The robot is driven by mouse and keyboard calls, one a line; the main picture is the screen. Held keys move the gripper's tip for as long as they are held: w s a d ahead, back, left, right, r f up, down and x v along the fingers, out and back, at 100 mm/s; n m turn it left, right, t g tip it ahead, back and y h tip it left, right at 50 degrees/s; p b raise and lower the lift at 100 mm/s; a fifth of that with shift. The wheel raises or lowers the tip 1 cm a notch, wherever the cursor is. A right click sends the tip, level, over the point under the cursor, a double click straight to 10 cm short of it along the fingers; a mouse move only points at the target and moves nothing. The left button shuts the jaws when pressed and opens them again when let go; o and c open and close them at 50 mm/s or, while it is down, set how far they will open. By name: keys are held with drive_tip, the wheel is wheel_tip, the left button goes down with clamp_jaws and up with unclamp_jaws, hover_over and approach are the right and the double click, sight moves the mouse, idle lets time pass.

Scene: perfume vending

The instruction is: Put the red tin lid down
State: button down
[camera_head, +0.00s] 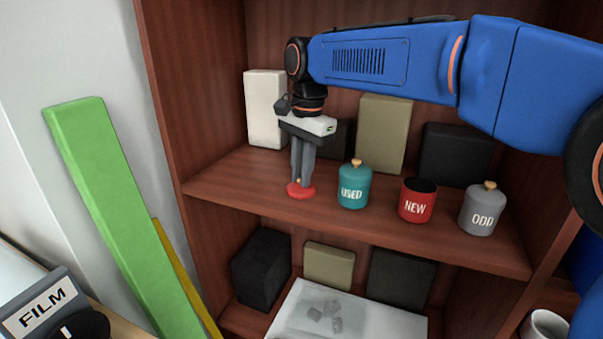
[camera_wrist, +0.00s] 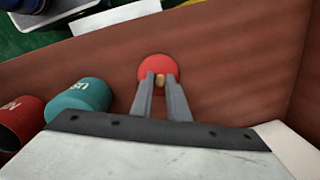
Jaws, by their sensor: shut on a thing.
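The red tin lid (camera_head: 301,191) is a flat red disc with a small gold knob. My gripper (camera_head: 299,181) points down and is shut on the knob, holding the lid level at the shelf surface, left of the teal tin. I cannot tell if the lid touches the wood. In the wrist view the red lid (camera_wrist: 158,68) lies between the fingertips of my gripper (camera_wrist: 160,80). The red tin marked NEW (camera_head: 418,201) stands open on the shelf without a lid. It also shows in the wrist view (camera_wrist: 20,122).
The teal tin marked USED (camera_head: 354,186) and the grey tin marked ODD (camera_head: 482,210) are lidded. Boxes, including a white one (camera_head: 266,108) and an olive one (camera_head: 383,133), stand behind. The wooden shelf (camera_head: 230,190) is bare left of the lid.

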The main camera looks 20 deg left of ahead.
drive_tip(key=shift+f, duration=0.15)
drive_tip(key=c, duration=1.7)
unclamp_jaws()
drive_tip(key=r, duration=0.8)
drive_tip(key=d+r, duration=0.1)
drive_tip(key=r, duration=0.3)
drive_tip(key=shift+r, duration=0.1)
